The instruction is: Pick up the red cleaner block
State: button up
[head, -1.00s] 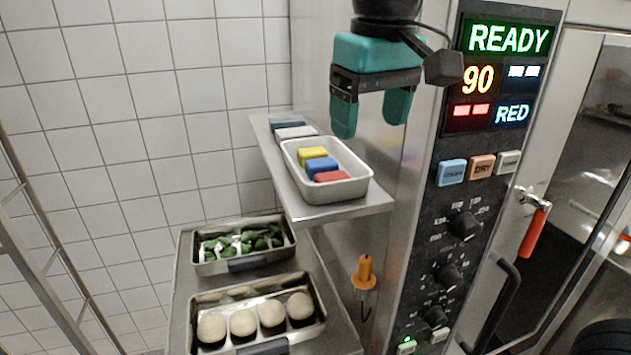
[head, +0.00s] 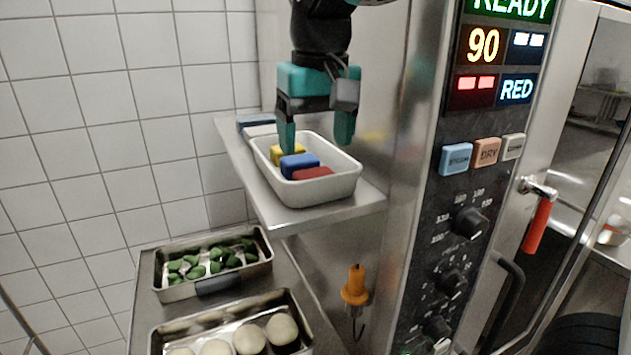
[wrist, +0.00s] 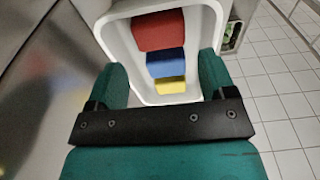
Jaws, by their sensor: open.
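The red cleaner block (head: 312,173) lies in a white tray (head: 312,195) on a metal shelf, at the near end of a row with a blue block (head: 298,162) and a yellow block (head: 287,151). In the wrist view the red block (wrist: 158,30) is at the top, beyond the blue block (wrist: 165,63) and the yellow block (wrist: 170,86). My gripper (head: 316,142) is open and empty above the tray, with its teal fingers spread. The wrist view shows its fingertips (wrist: 168,72) on either side of the tray, nothing between them held.
The oven's control panel (head: 470,190) and steel wall stand close on the right. Folded cloths (head: 258,125) lie behind the tray on the shelf (head: 275,210). Below are a pan of green food (head: 205,285) and a pan of dough balls (head: 160,340). An orange-handled probe (head: 355,285) hangs beneath the shelf.

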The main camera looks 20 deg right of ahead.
aim_at(315, 172)
jog(key=shift+f+p, duration=1.15)
jog(key=shift+f, duration=1.9)
jog(key=c, duration=0.7)
jog(key=shift+w+r, duration=0.1)
notch_tip(315, 172, up, 20)
jog(key=p, duration=0.3)
